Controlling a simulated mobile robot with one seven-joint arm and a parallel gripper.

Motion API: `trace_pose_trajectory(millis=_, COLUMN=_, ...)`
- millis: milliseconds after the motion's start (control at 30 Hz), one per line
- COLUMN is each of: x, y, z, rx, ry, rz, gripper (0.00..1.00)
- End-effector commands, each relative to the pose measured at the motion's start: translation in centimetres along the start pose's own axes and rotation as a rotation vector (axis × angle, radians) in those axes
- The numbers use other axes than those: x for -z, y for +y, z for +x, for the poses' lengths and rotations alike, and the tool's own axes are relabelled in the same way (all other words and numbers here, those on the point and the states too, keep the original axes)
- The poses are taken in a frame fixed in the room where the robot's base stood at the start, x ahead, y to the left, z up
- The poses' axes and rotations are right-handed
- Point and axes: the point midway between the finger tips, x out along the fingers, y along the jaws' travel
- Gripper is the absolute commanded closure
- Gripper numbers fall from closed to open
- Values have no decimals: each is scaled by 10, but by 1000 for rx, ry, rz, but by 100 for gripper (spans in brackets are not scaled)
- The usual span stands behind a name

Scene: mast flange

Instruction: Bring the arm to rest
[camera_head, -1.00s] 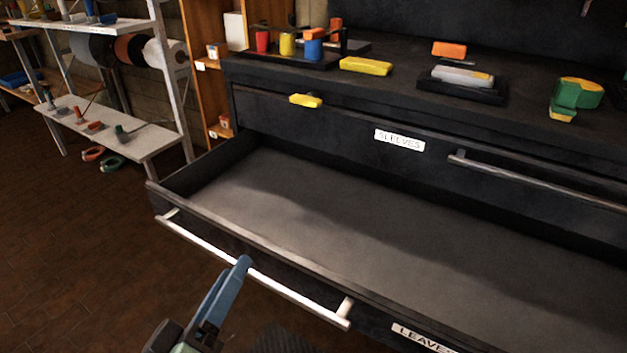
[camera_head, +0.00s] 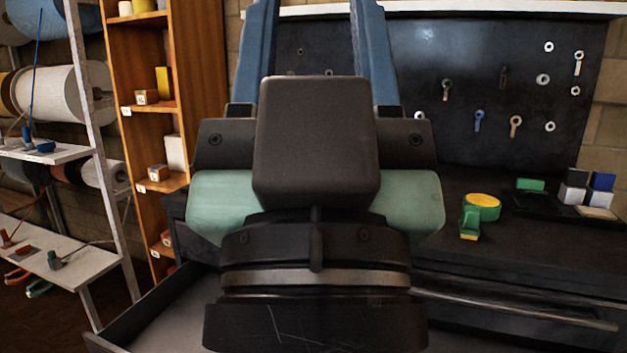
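My gripper (camera_head: 314,15) is raised close in front of the head camera and fills the middle of the view. Its two blue fingers point up and stand well apart, with nothing seen between them. Their tips run to the top edge of the picture. Below them are the dark grey housing, green side parts and a dark wrist with a light band, all mine. The open drawer (camera_head: 146,312) shows at the lower left, below and behind my gripper. Most of the drawer and its front handle are hidden or out of view.
A dark workbench (camera_head: 470,255) stands behind, with a green and yellow tool (camera_head: 480,212) and small blocks (camera_head: 588,188) on top. A dark pegboard (camera_head: 450,65) hangs above it. A wooden shelf (camera_head: 200,60) and a white rack (camera_head: 95,150) stand at the left.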

Motion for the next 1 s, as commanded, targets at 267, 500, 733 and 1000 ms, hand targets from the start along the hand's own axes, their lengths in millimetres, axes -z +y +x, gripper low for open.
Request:
trace_pose_trajectory(millis=267, x=69, y=-1, z=75, rx=1, ry=-3, rz=0, gripper=52)
trace_pose_trajectory(millis=500, x=119, y=-1, z=128, rx=2, ry=-3, rz=1, gripper=52)
trace_pose_trajectory(millis=733, x=160, y=-1, z=172, rx=2, ry=-4, rz=1, gripper=52)
trace_pose_trajectory(millis=1000, x=176, y=-1, z=189, rx=3, ry=-4, rz=1, gripper=52)
